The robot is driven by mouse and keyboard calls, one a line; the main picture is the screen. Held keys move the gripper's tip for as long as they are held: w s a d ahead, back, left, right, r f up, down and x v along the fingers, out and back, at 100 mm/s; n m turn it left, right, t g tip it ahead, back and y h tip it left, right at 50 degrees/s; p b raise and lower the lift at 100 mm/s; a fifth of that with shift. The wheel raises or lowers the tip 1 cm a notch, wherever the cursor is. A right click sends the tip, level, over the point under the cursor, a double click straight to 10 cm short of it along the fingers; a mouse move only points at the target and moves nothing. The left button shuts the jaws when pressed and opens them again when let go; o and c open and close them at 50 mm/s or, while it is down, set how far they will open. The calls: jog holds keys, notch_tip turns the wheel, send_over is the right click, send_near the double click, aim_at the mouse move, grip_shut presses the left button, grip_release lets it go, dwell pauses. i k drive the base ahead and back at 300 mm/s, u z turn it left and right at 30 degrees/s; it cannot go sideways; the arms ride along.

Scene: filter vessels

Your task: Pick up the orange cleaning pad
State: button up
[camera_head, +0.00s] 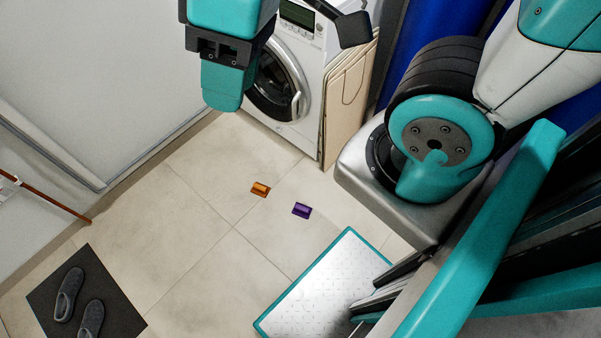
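The orange cleaning pad (260,189) lies on the tiled floor near the middle of the head view. It is a small block with a raised part on top, and nothing covers it. Teal and black parts of my arm hang at the top of the view, above and well apart from the pad. I cannot make out the fingertips of my gripper there, nor whether it is open or shut. Nothing is seen held.
A similar purple pad (301,211) lies just right of the orange one. A washing machine (297,75) and leaning brown boards (345,105) stand behind. A dark mat (112,290) with grey slippers (68,293) lies at lower left. The floor around the pads is clear.

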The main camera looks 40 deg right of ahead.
aim_at(262, 190)
jog(key=z, duration=0.8)
jog(key=k, duration=1.05)
jog(key=u, duration=0.45)
jog(key=i, duration=1.75)
jog(key=z, duration=0.25)
